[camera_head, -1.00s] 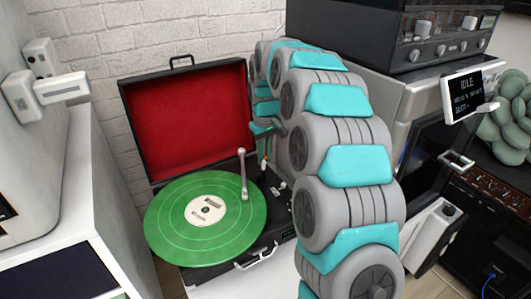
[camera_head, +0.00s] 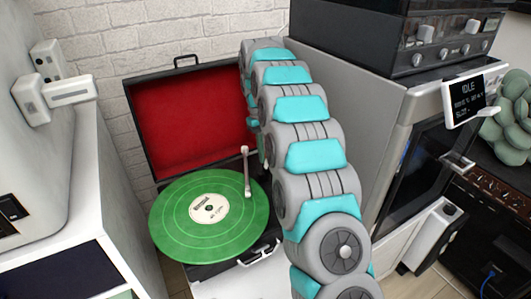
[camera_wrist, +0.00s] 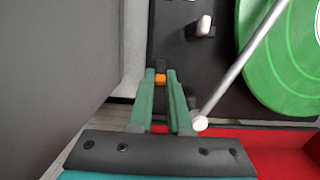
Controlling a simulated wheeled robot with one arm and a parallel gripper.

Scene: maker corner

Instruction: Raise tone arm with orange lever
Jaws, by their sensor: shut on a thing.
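The record player (camera_head: 190,125) has a raised red-lined lid and a green record (camera_head: 178,222) on its platter. The silver tone arm (camera_head: 247,176) reaches over the record's right side; it also crosses the wrist view (camera_wrist: 238,72). In the wrist view, my gripper (camera_wrist: 159,84) has its two green fingers closed around the small orange lever (camera_wrist: 160,78), beside the tone arm's pivot end. Only the lever's orange tip shows between the fingers. In the head view my arm hides the lever and my gripper.
A white knob (camera_wrist: 204,26) stands on the black deck near the record in the wrist view. A grey cabinet-like machine (camera_head: 345,95) with a display (camera_head: 465,98) is close on the right. A white cabinet (camera_head: 75,190) stands on the left.

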